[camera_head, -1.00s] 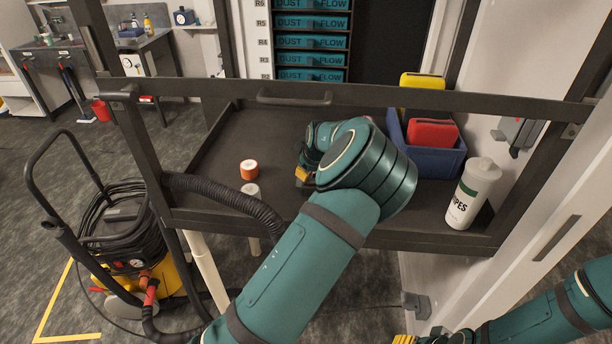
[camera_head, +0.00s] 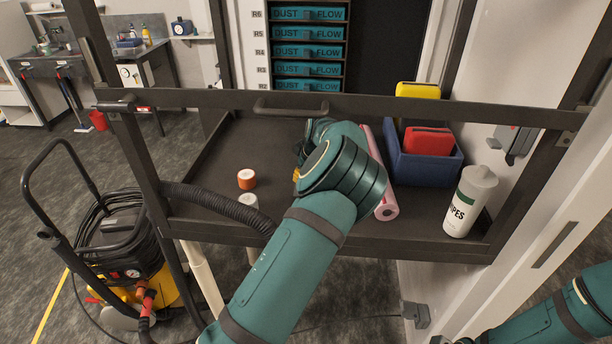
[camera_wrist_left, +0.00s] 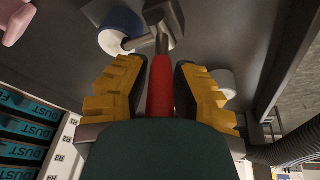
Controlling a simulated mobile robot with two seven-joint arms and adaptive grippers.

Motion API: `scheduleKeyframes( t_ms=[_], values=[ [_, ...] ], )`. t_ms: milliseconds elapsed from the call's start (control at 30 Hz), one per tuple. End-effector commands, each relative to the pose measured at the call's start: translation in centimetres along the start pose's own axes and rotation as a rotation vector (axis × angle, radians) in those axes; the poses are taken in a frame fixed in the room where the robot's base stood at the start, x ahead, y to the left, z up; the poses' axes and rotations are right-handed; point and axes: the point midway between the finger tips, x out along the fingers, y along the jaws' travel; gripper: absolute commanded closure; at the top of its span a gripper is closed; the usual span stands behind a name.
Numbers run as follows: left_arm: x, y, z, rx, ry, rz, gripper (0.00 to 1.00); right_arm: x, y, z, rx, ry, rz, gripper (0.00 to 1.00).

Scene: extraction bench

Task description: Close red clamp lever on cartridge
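The red clamp lever (camera_wrist_left: 160,88) shows in the left wrist view, pointing toward my palm. Its grey metal clamp (camera_wrist_left: 160,22) is beyond it. A blue cylinder with a white end (camera_wrist_left: 120,22), perhaps the cartridge, lies beside the clamp. My left gripper (camera_wrist_left: 158,66) is open, with one yellow-padded finger on each side of the lever. Gaps show at the fingertips; contact nearer the palm is unclear. In the head view my left arm hides the clamp, lever and cartridge, and only a bit of yellow finger shows. My right gripper is out of view.
The dark tray bench (camera_head: 222,155) has a framed bar across its front. An orange-and-white roll (camera_head: 246,179) and a white one (camera_head: 248,201) stand left of my arm. A pink roll (camera_head: 386,207), blue bin (camera_head: 428,168) and wipes bottle (camera_head: 469,202) are to the right.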

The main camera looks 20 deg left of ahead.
Motion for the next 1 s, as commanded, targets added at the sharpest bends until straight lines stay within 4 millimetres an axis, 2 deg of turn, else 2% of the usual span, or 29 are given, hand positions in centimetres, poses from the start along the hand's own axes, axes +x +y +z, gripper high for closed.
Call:
scheduleKeyframes(
  t_ms=[33, 67, 100, 400, 533, 1000],
  values=[
    [0.2, -0.1, 0.0, -0.001, -0.001, -0.003, 0.56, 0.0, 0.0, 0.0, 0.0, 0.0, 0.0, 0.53],
    [0.2, -0.1, 0.0, -0.001, -0.001, -0.003, 0.45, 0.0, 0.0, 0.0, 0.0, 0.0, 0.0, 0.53],
    [0.2, -0.1, 0.0, -0.001, -0.001, -0.003, 0.43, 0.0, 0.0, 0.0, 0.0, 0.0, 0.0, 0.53],
    [-0.1, 0.0, 0.0, 0.0, -0.001, 0.0, 0.43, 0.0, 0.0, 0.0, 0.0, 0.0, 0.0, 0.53],
    [-1.1, 0.0, 0.0, -0.001, -0.001, 0.001, 0.43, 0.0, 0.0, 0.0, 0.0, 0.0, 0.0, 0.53],
    [-4.2, -2.0, 8.5, 0.003, -0.001, -0.001, 0.43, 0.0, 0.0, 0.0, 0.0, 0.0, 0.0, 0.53]
  ],
)
